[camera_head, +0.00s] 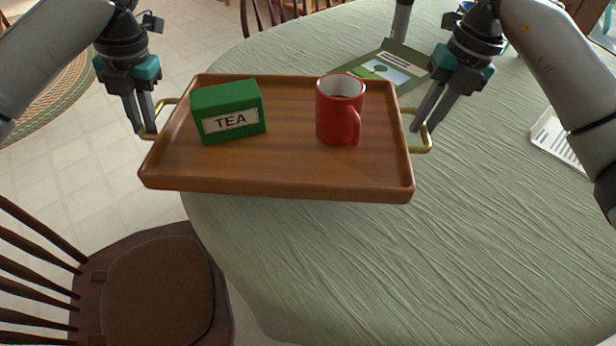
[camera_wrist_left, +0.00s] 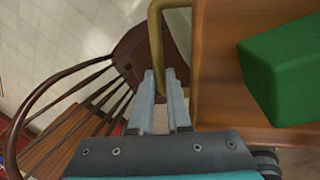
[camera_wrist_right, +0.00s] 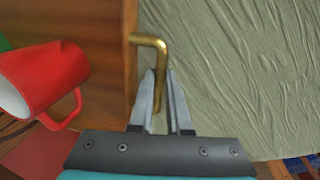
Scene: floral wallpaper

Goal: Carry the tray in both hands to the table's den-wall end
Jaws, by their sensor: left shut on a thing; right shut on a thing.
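The wooden tray (camera_head: 280,182) is held level in the head view, its left part out past the table edge. A green box labelled TEA (camera_head: 228,112) and a red mug (camera_head: 338,110) stand upright on it. My left gripper (camera_head: 146,134) is shut on the tray's left brass handle; the handle also shows in the left wrist view (camera_wrist_left: 156,40). My right gripper (camera_head: 416,128) is shut on the right brass handle (camera_wrist_right: 152,42). The round table (camera_head: 480,230) has a pale green cloth. Whether the tray touches the cloth is hard to tell; it appears raised.
A dark wooden chair (camera_head: 150,290) stands at the lower left, close to the table. A printed sheet (camera_head: 560,140) lies at the right. The cloth in front and to the right is clear.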

